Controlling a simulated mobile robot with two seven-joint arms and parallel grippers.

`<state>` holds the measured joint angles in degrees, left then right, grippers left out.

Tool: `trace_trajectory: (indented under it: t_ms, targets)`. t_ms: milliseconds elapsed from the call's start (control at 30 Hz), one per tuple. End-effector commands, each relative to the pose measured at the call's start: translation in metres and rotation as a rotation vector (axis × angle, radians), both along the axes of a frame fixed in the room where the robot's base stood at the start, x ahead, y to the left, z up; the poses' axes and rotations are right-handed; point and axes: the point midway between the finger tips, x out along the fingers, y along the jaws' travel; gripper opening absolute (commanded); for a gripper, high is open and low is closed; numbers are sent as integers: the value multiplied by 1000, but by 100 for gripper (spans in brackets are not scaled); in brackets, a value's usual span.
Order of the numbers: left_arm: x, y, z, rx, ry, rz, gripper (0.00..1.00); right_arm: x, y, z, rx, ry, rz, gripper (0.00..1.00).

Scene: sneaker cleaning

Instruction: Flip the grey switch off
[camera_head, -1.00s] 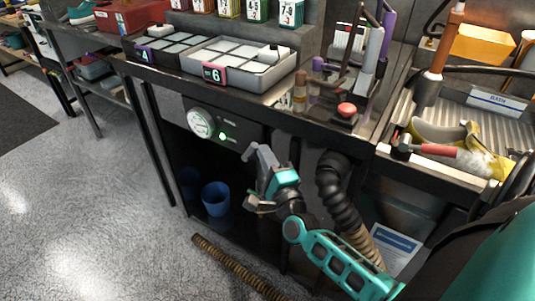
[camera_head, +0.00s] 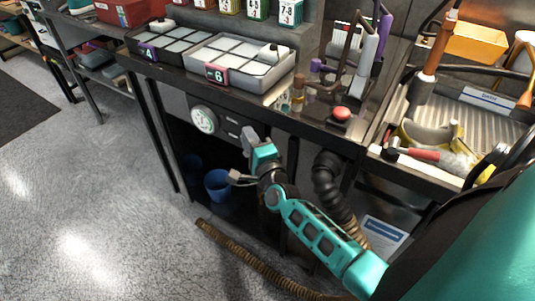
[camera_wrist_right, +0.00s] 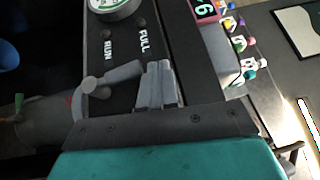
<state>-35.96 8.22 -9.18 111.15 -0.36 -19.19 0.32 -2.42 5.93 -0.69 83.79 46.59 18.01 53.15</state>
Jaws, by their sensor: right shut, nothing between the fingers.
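The grey switch (camera_wrist_right: 112,76) shows in the right wrist view as a short lever with a rounded end, below the RUN and FULL lamps on a dark control panel (camera_wrist_right: 125,20). My right gripper (camera_wrist_right: 157,72) is shut and empty, right beside the lever's right end; I cannot tell whether they touch. In the head view, my right gripper (camera_head: 249,137) is at the panel front under the bench, and the switch is hard to make out there. Both lamps look dark. My left gripper is not in view.
A round gauge (camera_head: 204,120) sits left of the lamps. The bench top above holds trays (camera_head: 220,75) and a red button (camera_head: 341,113). A ribbed hose (camera_head: 335,190) hangs to the right.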

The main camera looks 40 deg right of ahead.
Motion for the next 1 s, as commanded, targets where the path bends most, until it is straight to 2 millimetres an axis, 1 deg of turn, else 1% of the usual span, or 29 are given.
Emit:
trace_trajectory:
  t_ms: [300, 1000]
  targets:
    - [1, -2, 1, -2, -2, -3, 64, 8, 3, 2, 0, 1, 0, 0]
    - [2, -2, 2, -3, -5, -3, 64, 9, 4, 2, 1, 0, 0, 0]
